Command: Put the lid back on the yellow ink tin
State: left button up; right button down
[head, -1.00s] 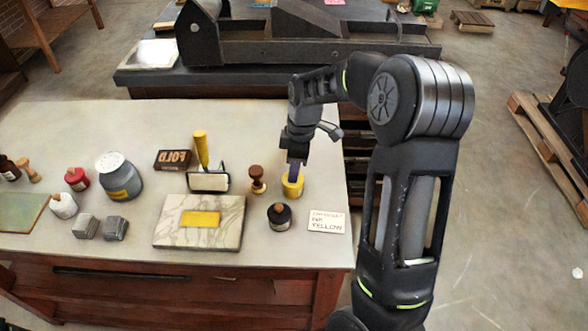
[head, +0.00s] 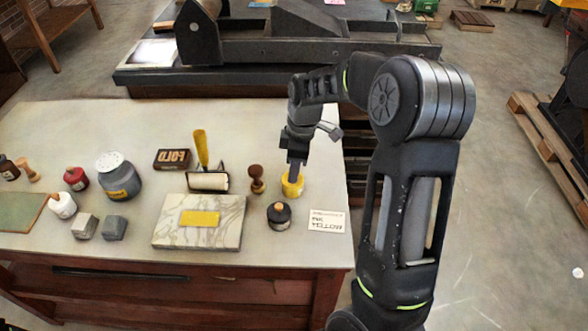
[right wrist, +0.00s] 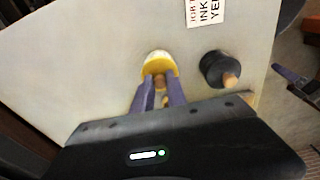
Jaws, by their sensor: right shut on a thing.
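The yellow ink tin (head: 292,187) stands upright near the right end of the table. It also shows in the right wrist view (right wrist: 158,62). My right gripper (head: 294,172) points down at its top. In the right wrist view my right gripper (right wrist: 160,90) is shut on the wooden knob (right wrist: 160,79) of the lid, right at the tin. The fingers hide part of the lid, and I cannot tell whether it sits flush on the rim. My left gripper is not in view.
A black tin (head: 279,215) with a wooden knob and a lettered card (head: 326,221) stand close by. A wooden-handled stamp (head: 257,180) is left of the yellow tin. A marble slab (head: 170,228) with yellow ink and a roller (head: 207,181) lie farther left.

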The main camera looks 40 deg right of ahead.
dwell(0.4)
dwell(0.3)
jog(key=c, duration=0.8)
grip_release()
jog(key=shift+o, duration=0.2)
jog(key=shift+r+p, duration=2.3)
jog(key=shift+r, duration=1.2)
jog(key=shift+c, duration=0.6)
grip_shut()
